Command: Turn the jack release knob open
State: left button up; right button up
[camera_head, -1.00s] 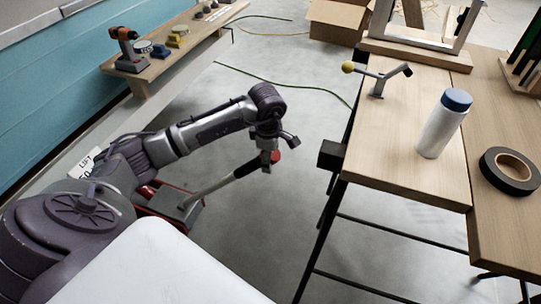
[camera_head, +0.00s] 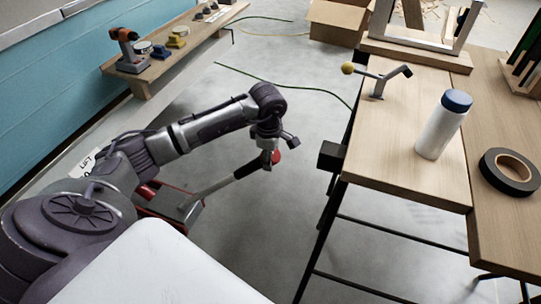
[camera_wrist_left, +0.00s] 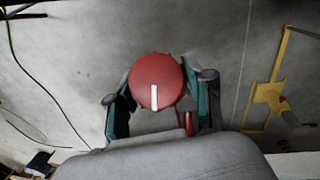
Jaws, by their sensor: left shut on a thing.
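In the left wrist view a round red knob (camera_wrist_left: 152,76) with a short white line sits between my left gripper's (camera_wrist_left: 160,95) two fingers. The line points down in that view. In the head view the red knob (camera_head: 276,157) shows at the upper end of the jack's black-gripped handle (camera_head: 235,178). The handle slants up from the red jack (camera_head: 160,200), which is partly hidden behind my arm. My left gripper (camera_head: 270,155) is at the knob, shut on it. My right gripper is not in view.
A wooden workbench (camera_head: 400,150) on the right holds a white bottle (camera_head: 440,130), a black tape roll (camera_head: 509,171) and a hitch-like bracket (camera_head: 378,82). A shelf (camera_head: 165,66) with tools runs along the left. A green cable (camera_head: 285,85) lies on the floor. Floor between jack and bench is clear.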

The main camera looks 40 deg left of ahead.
pick_arm(q)
jog(key=shift+w+m+g, duration=0.1)
jog(key=shift+m+g, duration=0.8)
jog(key=shift+m, duration=0.3)
jog(key=m+g+b, duration=0.2)
jog(key=m, duration=0.1)
jog(key=shift+g+h, duration=0.3)
jog(key=shift+g, duration=0.1)
jog(key=m+g+b, duration=0.2)
jog(key=m, duration=0.1)
jog(key=shift+b, duration=0.3)
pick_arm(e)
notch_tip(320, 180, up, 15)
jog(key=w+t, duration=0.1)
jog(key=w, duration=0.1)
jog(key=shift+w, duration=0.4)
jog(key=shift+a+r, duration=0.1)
pick_arm(q)
jog(key=o, duration=1.2)
jog(key=v, duration=1.2)
jog(key=shift+w+d, duration=0.15)
jog(key=shift+d, duration=0.15)
